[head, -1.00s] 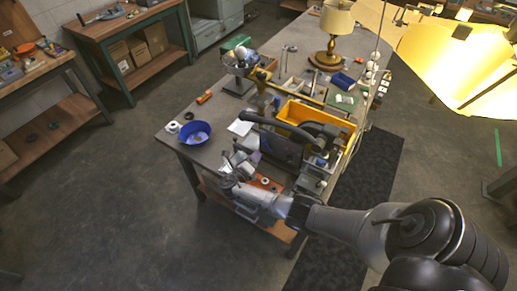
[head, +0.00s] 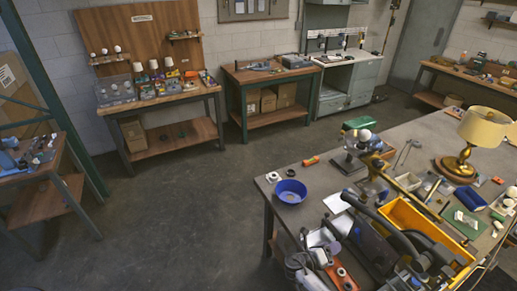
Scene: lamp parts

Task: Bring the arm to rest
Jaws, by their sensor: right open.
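My right gripper (head: 322,240) is low in the head view, over the near left end of the workbench (head: 335,168). Its jaws are open, and I see nothing held between them. Part of my right arm shows at the bottom edge; the rest is out of frame. A lamp with a cream shade (head: 484,127) and brass base (head: 458,168) stands upright on the bench at the right, well apart from the gripper. My left gripper is not in view.
A blue bowl (head: 290,191) sits near the bench's left edge, behind my right gripper. A yellow bin (head: 402,216) and dark equipment crowd the area to its right. Side benches (head: 150,100) line the back wall. The floor (head: 190,215) at left is clear.

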